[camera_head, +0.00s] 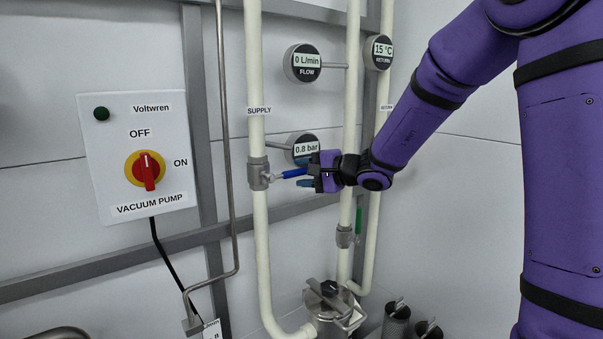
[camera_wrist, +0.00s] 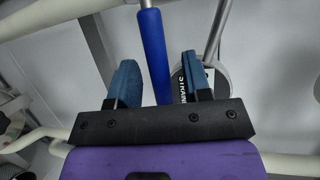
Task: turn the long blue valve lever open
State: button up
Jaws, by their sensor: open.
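The long blue valve lever (camera_head: 293,173) sticks out to the right, about level, from a grey valve body (camera_head: 258,174) on the white SUPPLY pipe (camera_head: 256,135). My gripper (camera_head: 308,171) is at the lever's outer end. In the wrist view the blue lever (camera_wrist: 153,52) runs between the two blue fingers of my gripper (camera_wrist: 158,75). The fingers are open, with a visible gap on each side of the lever. The lever's outer end is partly hidden by my gripper in the head view.
A green-handled valve (camera_head: 346,236) sits lower on the pipe to the right. A 0.8 bar gauge (camera_head: 303,149) is close behind my gripper, with a FLOW gauge (camera_head: 303,63) above. The vacuum pump switch box (camera_head: 139,155) is at left. A metal vessel (camera_head: 331,307) stands below.

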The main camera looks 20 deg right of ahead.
jog(key=shift+w+a+f, duration=0.1)
jog(key=shift+w+a, duration=0.2)
grip_shut()
